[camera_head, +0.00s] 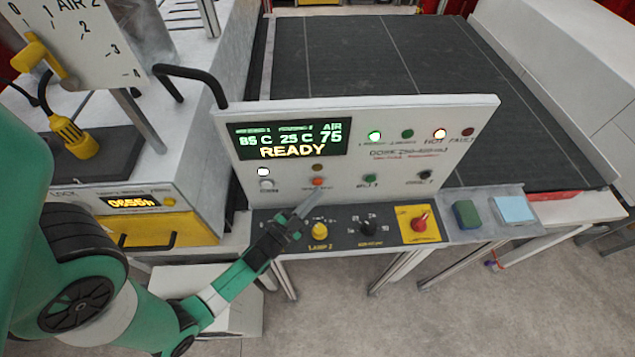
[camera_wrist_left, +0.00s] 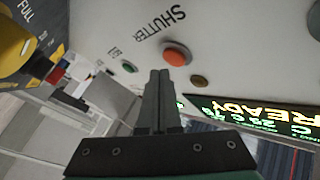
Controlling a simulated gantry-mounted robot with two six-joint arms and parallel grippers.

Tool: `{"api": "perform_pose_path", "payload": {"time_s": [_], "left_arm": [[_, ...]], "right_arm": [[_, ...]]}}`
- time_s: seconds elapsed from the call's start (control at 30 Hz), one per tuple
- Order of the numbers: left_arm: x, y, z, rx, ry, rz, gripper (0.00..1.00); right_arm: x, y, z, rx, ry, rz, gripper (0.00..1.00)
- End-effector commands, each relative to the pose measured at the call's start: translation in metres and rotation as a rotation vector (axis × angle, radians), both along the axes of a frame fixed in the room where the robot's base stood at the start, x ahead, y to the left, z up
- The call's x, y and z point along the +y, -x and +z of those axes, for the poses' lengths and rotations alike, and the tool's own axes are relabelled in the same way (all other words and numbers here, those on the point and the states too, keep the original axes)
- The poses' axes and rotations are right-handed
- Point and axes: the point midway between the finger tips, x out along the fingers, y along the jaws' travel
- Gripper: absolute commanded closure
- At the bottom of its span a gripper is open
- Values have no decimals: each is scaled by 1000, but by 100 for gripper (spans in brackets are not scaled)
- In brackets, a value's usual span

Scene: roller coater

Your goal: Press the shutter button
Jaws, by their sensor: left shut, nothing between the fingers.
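The shutter button is a round orange-red button (camera_head: 318,181) on the lower part of the upright white control panel (camera_head: 450,115). In the left wrist view the shutter button (camera_wrist_left: 177,54) shows large beside the printed word SHUTTER. My left gripper (camera_head: 313,198) is shut and empty, its fingertips just below the shutter button in the head view. In the left wrist view the closed fingertips (camera_wrist_left: 160,72) point toward the button and appear close to it. I cannot tell whether they touch it. The right gripper is not in view.
A lit display (camera_head: 290,140) reads READY. The sloped lower console holds a yellow knob (camera_head: 320,231), a black knob (camera_head: 368,228) and a red switch (camera_head: 420,222) on a yellow plate. A black handle (camera_head: 190,75) projects at the panel's left.

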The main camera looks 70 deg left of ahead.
Motion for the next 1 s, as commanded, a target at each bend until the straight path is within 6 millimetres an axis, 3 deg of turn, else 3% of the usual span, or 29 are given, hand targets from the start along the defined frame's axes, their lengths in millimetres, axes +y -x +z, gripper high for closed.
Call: {"api": "perform_pose_path", "payload": {"time_s": [1.0], "left_arm": [[8, -2, 0, 0, -1, 1, 100]], "right_arm": [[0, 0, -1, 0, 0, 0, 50]]}}
